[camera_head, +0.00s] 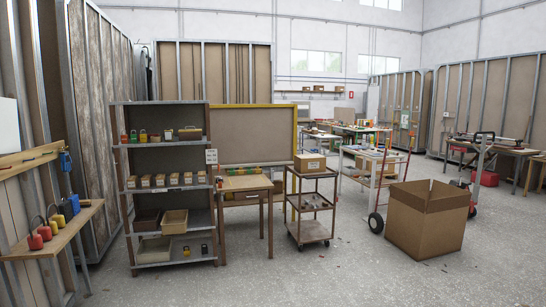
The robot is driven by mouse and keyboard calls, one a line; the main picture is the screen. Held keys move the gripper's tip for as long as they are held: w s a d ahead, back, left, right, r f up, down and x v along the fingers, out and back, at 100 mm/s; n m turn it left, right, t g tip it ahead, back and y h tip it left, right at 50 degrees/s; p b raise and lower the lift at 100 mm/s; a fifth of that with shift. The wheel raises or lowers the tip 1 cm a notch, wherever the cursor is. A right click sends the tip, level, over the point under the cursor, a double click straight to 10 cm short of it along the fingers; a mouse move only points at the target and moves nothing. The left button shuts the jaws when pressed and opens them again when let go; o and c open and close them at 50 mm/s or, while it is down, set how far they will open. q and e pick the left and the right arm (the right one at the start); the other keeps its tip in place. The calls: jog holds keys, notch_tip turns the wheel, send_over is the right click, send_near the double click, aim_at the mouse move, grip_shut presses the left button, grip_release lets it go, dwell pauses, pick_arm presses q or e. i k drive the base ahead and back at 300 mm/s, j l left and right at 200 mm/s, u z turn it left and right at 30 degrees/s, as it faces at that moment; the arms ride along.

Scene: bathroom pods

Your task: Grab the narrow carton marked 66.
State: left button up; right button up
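No marking 66 is readable on any carton in the head view, so I cannot tell which one is the narrow carton. Several small brown cartons (160,181) stand in a row on the middle level of the grey shelf rack (121,205). A wider carton with a pale label (310,163) sits on top of a small dark cart (331,173). A large open cardboard box (427,222) stands on the floor at right. Neither of my grippers shows in this view.
A wooden table (245,183) stands between rack and cart. Padlocks (58,222) sit on a wall ledge (70,232) at left. A hand truck (388,180) stands behind the big box, with workbenches further back. The front floor (290,275) is clear.

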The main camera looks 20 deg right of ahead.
aim_at(188, 176)
jog(key=z, duration=0.25)
jog(key=i+u, duration=0.1)
jog(key=i, duration=0.45)
jog(key=i+l, duration=0.1)
jog(key=i, duration=0.4)
jog(key=i+u, duration=0.15)
jog(key=i, duration=0.4)
jog(key=i+l, duration=0.2)
jog(key=i, duration=0.35)
jog(key=i+l+u, duration=0.15)
jog(key=i, duration=0.35)
jog(key=i+l+u, duration=0.1)
jog(key=i, duration=0.45)
jog(key=i+l, duration=0.3)
jog(key=i, duration=0.2)
jog(key=j+u, duration=0.05)
